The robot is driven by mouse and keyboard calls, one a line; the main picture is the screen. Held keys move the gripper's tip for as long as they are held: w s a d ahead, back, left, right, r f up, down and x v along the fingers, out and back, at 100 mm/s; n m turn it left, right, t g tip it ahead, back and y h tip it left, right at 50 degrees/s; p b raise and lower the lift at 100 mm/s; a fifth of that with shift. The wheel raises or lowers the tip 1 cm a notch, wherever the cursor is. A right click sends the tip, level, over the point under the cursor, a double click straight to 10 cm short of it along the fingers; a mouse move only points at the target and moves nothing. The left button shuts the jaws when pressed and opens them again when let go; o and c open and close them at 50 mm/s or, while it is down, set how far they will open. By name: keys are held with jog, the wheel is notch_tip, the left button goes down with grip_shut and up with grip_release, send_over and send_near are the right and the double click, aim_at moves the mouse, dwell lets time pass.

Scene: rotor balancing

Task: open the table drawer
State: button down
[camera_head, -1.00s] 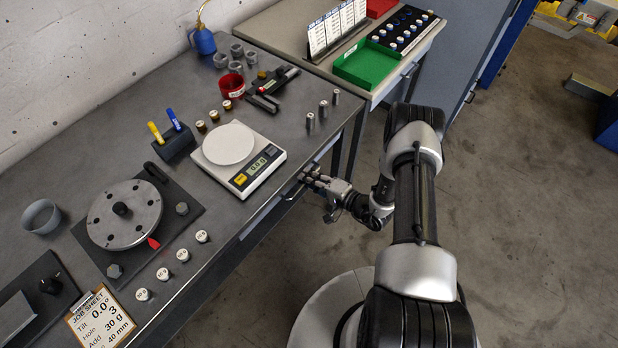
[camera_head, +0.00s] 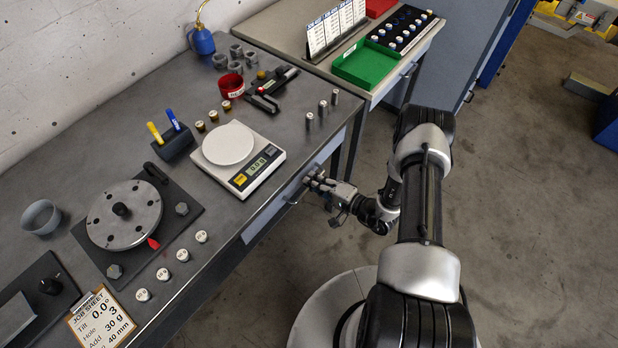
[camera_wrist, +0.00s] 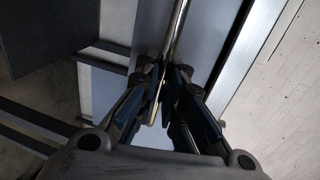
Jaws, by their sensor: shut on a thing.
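The drawer (camera_head: 268,214) is a light grey panel under the front edge of the dark workbench. Its handle is a thin metal bar (camera_wrist: 179,28), seen running between my fingers in the wrist view. My gripper (camera_head: 314,181) is at the drawer front, below the scale, and is shut on the handle. In the wrist view the fingertips (camera_wrist: 164,82) close around the bar. The drawer front seems slightly out from the bench; its inside is hidden from both views.
The bench top above holds a scale (camera_head: 237,158), a rotor disc (camera_head: 123,214), white-capped weights (camera_head: 182,255) and three metal pins (camera_head: 322,109). A second table with a green tray (camera_head: 369,64) stands behind. The floor (camera_head: 520,230) right of my arm is clear.

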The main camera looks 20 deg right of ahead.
jog(key=f+v, duration=0.2)
jog(key=v, duration=0.8)
jog(key=f+v, duration=0.2)
jog(key=v, duration=0.9)
jog(key=shift+s+d, duration=0.4)
jog(key=shift+s, duration=0.15)
jog(key=shift+f, duration=0.15)
jog(key=c, duration=1.7)
grip_release()
jog(key=v, duration=1.2)
